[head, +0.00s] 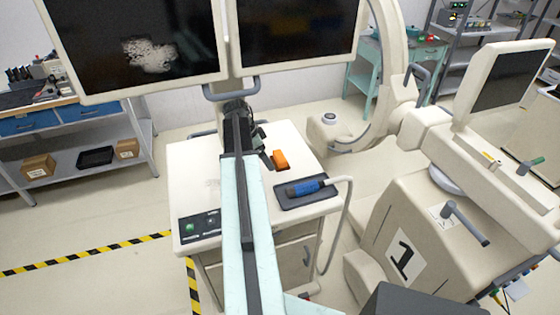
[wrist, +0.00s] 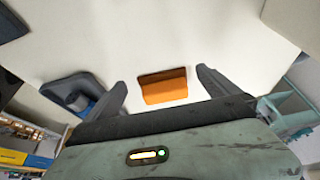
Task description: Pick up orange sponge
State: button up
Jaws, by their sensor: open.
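The orange sponge (head: 280,160) is a small block lying on the white top of the cart (head: 200,180), left of the far end of a dark tray. In the wrist view the sponge (wrist: 164,87) lies between my two fingers, a little beyond their tips. My gripper (head: 262,148) is just left of the sponge in the head view. In the wrist view my gripper (wrist: 160,82) is open, with nothing between its fingers touching the sponge that I can see. The height of the fingers above the cart top is hard to tell.
Two large monitors (head: 140,50) hang above the cart's back. A beige machine marked 1 (head: 380,230) stands at the right. The cart top's left part is clear.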

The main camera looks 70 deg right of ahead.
aim_at(279, 156)
jog(key=shift+s+d, duration=0.55)
jog(key=shift+s, duration=0.1)
jog(key=shift+s+d, duration=1.05)
jog(key=shift+s, duration=0.2)
jog(key=b+x, duration=0.3)
jog(key=shift+f, duration=0.1)
jog(key=c, duration=1.2)
